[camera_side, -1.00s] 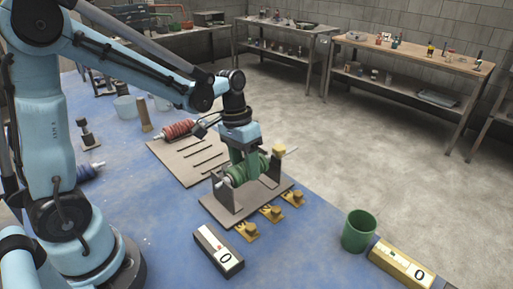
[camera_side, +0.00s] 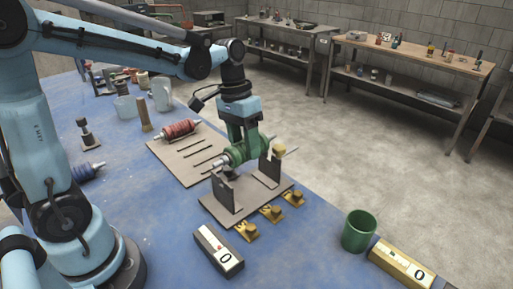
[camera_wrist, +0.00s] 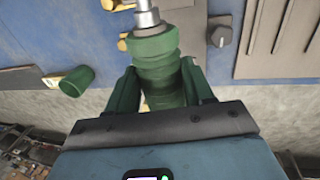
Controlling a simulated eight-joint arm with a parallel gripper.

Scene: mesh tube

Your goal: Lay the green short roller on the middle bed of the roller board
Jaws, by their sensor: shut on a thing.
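The green short roller (camera_side: 232,157) has pale metal shaft ends. My gripper (camera_side: 242,152) is shut on its middle and holds it above the two-post stand (camera_side: 240,204). In the wrist view, the green roller (camera_wrist: 152,48) sits between the two green fingers of my gripper (camera_wrist: 158,85), with its metal end pointing to the top edge. The roller board (camera_side: 186,172) is a flat brown plate with dark slots, behind and left of the stand. A red roller (camera_side: 180,129) lies at its far end. The board's nearer part looks bare. Its edge shows at right in the wrist view (camera_wrist: 262,62).
A blue roller (camera_side: 88,171) lies on the blue table at left. Yellow clamps (camera_side: 271,213) and a box marked 0 (camera_side: 217,249) are in front of the stand. A green cup (camera_side: 358,231) stands near the right table edge. A dark post (camera_side: 89,134) and several vessels are at the back left.

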